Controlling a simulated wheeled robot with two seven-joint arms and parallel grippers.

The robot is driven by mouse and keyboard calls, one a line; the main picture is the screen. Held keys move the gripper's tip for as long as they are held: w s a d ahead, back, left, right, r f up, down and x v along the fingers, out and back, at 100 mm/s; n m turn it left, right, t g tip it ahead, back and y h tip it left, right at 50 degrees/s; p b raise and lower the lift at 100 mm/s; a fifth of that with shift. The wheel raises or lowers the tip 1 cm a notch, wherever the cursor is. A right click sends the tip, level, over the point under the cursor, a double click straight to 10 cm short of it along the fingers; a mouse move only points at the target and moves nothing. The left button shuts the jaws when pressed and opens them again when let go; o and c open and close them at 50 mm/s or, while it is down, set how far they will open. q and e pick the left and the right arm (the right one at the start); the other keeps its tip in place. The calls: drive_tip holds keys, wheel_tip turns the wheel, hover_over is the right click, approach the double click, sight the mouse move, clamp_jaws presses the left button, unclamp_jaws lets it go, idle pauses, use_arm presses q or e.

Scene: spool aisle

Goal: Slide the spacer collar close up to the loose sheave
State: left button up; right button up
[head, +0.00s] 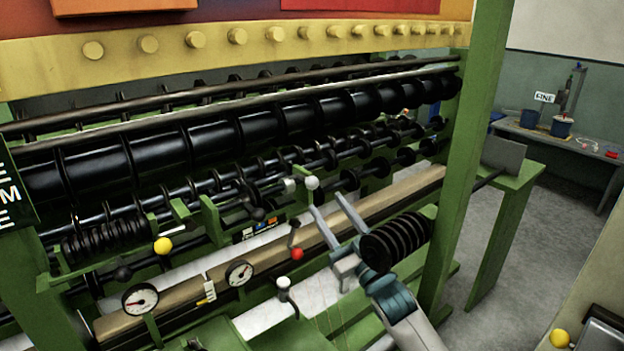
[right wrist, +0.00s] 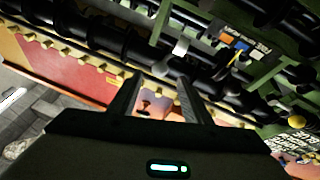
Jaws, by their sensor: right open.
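My right gripper (head: 325,202) is open and empty, its two grey fingers pointing up toward the lower shafts. In the right wrist view its fingers (right wrist: 158,84) are spread apart with nothing between them. A short light grey collar-like piece (head: 289,184) sits on a lower dark shaft, up and left of the fingers and apart from them; it may be the spacer collar. Black discs (head: 350,180) sit along the shafts nearby; I cannot tell which is the loose sheave. My left gripper is not in view.
A green post (head: 468,150) stands right of my right arm. A stack of black discs (head: 396,242) lies close beside the gripper. A red-knobbed lever (head: 297,253), a white-knobbed handle (head: 283,284) and gauges (head: 140,299) stand in front. A wooden beam (head: 395,193) runs behind the fingers.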

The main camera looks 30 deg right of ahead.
sight(316, 187)
drive_tip(key=p+x, duration=0.1)
drive_tip(key=x, duration=0.2)
drive_tip(key=shift+w+r, duration=0.1)
drive_tip(key=shift+r, duration=0.2)
drive_tip(key=p+x, duration=0.1)
drive_tip(key=x, duration=0.2)
drive_tip(key=shift+w, duration=0.35)
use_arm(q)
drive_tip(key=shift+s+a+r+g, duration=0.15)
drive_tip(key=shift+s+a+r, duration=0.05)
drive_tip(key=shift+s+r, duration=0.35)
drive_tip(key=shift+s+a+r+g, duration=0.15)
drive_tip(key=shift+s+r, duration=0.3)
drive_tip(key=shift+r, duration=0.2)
use_arm(e)
drive_tip(key=shift+x, duration=0.8)
drive_tip(key=shift+f, duration=0.15)
clamp_jaws()
drive_tip(key=shift+a, duration=0.1)
